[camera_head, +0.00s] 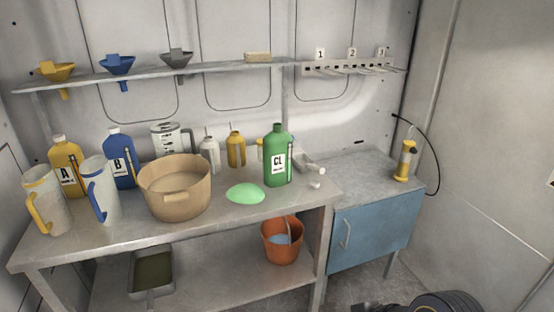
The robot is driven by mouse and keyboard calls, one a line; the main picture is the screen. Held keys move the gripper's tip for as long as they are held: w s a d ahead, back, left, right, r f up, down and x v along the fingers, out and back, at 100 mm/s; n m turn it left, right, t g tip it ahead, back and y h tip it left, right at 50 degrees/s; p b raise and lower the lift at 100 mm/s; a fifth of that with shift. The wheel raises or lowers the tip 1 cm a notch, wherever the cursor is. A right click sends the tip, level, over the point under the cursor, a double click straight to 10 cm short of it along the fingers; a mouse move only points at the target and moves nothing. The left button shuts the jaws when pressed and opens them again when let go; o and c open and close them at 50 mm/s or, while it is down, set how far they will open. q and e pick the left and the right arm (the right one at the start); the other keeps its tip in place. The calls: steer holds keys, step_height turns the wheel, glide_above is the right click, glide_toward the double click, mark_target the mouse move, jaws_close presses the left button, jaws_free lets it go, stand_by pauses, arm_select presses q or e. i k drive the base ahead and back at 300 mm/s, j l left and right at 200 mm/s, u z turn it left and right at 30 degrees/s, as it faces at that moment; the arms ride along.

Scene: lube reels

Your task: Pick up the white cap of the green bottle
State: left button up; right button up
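The green bottle (277,168), labelled CL, stands upright near the right end of the workbench. Its neck looks green, with no white cap visible on it. A small white piece (315,184), which looks like a cap, lies on the bench to the right of the bottle, near the bench's right edge. Neither of my grippers is in view.
A green puddle (245,193) lies left of the bottle. A tan basin (175,187), jugs and other bottles fill the bench (130,236) farther left. A white tool-like object (309,165) lies behind the small white piece. A blue cabinet (368,235) stands right.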

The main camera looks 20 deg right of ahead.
mark_target(314, 184)
steer(key=l+u, duration=0.2)
steer(key=u, duration=0.3)
steer(key=i+l+u, duration=0.1)
steer(key=u, duration=0.35)
steer(key=l+u, duration=0.3)
steer(key=u, duration=0.2)
steer(key=k+l+u, duration=0.15)
steer(key=l, duration=0.3)
steer(key=k+l+u, duration=0.15)
steer(key=l, duration=0.3)
steer(key=k+l+u, duration=0.2)
steer(key=l, duration=0.2)
steer(key=l+u, duration=0.15)
steer(key=l, duration=0.3)
steer(key=k+l+u, duration=0.15)
steer(key=k+l, duration=0.2)
steer(key=l, duration=0.15)
steer(key=k+l, duration=0.2)
steer(key=l, duration=0.15)
steer(key=k+l, duration=0.15)
steer(key=l, duration=0.25)
